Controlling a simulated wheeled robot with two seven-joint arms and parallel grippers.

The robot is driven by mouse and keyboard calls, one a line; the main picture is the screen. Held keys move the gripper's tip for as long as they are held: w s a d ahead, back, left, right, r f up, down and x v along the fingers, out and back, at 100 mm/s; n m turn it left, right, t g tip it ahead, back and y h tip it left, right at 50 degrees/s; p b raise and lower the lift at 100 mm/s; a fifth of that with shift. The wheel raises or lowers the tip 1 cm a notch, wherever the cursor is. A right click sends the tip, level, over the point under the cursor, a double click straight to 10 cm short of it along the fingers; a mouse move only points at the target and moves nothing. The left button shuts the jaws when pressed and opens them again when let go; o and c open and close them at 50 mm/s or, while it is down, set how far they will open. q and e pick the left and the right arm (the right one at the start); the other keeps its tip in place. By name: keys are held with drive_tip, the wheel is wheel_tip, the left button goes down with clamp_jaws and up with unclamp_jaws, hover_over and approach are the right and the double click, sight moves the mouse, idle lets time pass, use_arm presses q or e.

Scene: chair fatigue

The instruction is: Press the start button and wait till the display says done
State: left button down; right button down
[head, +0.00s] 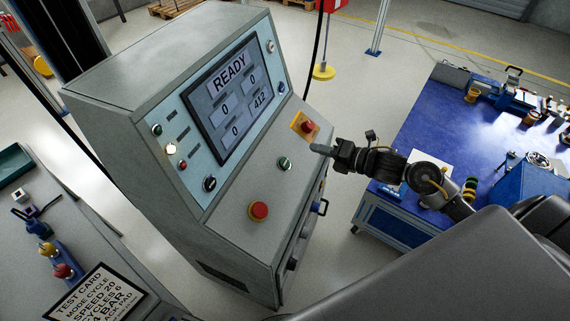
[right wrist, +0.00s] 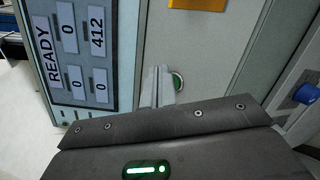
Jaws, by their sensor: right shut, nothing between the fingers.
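The control console's display (head: 234,88) reads READY, with boxes showing 0, 0, 0 and 412. It also shows in the right wrist view (right wrist: 82,45). A green button (head: 284,163) sits on the sloped panel below the display; no start label is legible. My right gripper (head: 320,150) is shut and empty, to the right of the green button and apart from it in the head view. In the right wrist view, the closed fingers (right wrist: 157,86) appear just left of the green button (right wrist: 178,82), partly overlapping its edge. My left gripper is not in view.
A red button on a yellow plate (head: 307,127) is close to my right fingertips. Another red button (head: 259,210) sits lower on the panel. A blue-topped bench (head: 420,118) stands right; a grey table with a test card (head: 98,297) is at left.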

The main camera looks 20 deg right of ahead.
sight(285, 163)
drive_tip(key=s+a+r+n+y, duration=0.2)
drive_tip(key=a+r+n, duration=0.1)
drive_tip(key=r+n, duration=0.2)
drive_tip(key=shift+s+a+g, duration=0.25)
drive_tip(key=shift+a+g, duration=0.05)
drive_tip(key=shift+f, duration=0.1)
drive_tip(key=w+f+b, duration=0.1)
drive_tip(key=f, duration=0.1)
drive_tip(key=a+f+b, duration=0.1)
drive_tip(key=f, duration=0.1)
drive_tip(key=w+a+f+b, duration=0.1)
drive_tip(key=f+b, duration=0.1)
drive_tip(key=shift+w+a, duration=0.2)
drive_tip(key=shift+w, duration=0.15)
drive_tip(key=shift+w+a+f+b, duration=0.4)
drive_tip(key=shift+f+b, duration=0.3)
drive_tip(key=shift+b, duration=0.15)
idle(1.0)
drive_tip(key=shift+w+a+f+b, duration=0.2)
drive_tip(key=shift+f+b, duration=0.15)
drive_tip(key=shift+b, duration=0.15)
